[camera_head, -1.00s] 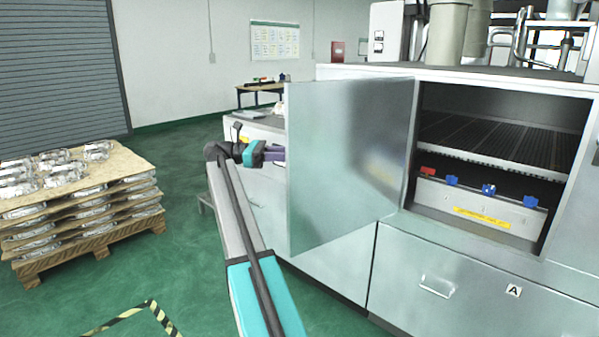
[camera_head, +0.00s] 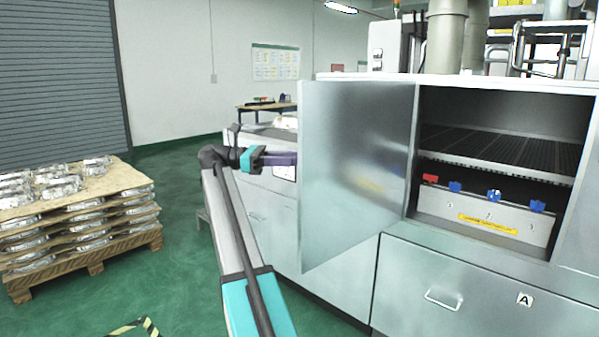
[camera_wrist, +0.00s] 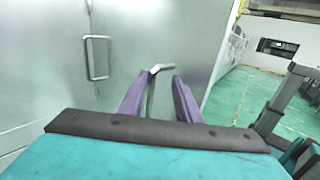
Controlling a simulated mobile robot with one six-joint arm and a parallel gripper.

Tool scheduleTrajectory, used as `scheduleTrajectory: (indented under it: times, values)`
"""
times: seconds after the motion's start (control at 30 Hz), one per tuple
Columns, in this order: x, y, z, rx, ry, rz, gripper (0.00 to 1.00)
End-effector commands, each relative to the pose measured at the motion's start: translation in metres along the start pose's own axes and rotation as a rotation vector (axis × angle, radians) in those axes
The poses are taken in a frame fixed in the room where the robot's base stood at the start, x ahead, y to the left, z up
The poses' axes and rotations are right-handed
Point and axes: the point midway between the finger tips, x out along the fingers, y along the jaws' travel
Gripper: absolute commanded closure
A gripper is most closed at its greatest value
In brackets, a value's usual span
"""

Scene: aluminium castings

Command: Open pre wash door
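The pre wash door (camera_head: 356,165) is a flat metal panel. It stands swung wide open, hinged beside the opening of the metal washing machine. My gripper (camera_head: 290,159) is at the door's outer face near its free edge, its tips partly hidden behind the door. In the wrist view my gripper (camera_wrist: 160,92) has its two purple fingers apart, with the bent metal door handle (camera_wrist: 153,85) between them. Whether the fingers touch the handle cannot be told. The wrist view also shows the door (camera_wrist: 185,40) close ahead.
Inside the opening are a dark slatted rack (camera_head: 500,150) and a metal rail (camera_head: 485,212) with blue and red clamps. A drawer (camera_head: 470,290) marked A is below. A pallet (camera_head: 85,250) of castings stands at the left. Green floor is free between pallet and machine.

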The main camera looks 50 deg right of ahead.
Motion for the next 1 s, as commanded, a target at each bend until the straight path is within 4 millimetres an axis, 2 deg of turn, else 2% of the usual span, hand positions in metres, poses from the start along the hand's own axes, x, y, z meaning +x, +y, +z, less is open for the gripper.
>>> scheduleTrajectory:
  times: [0.8,1.0]
  values:
    - [0.011,-0.053,0.002,0.001,0.000,-0.001,0.71]
    - [0.012,-0.060,0.004,0.001,0.000,-0.001,0.71]
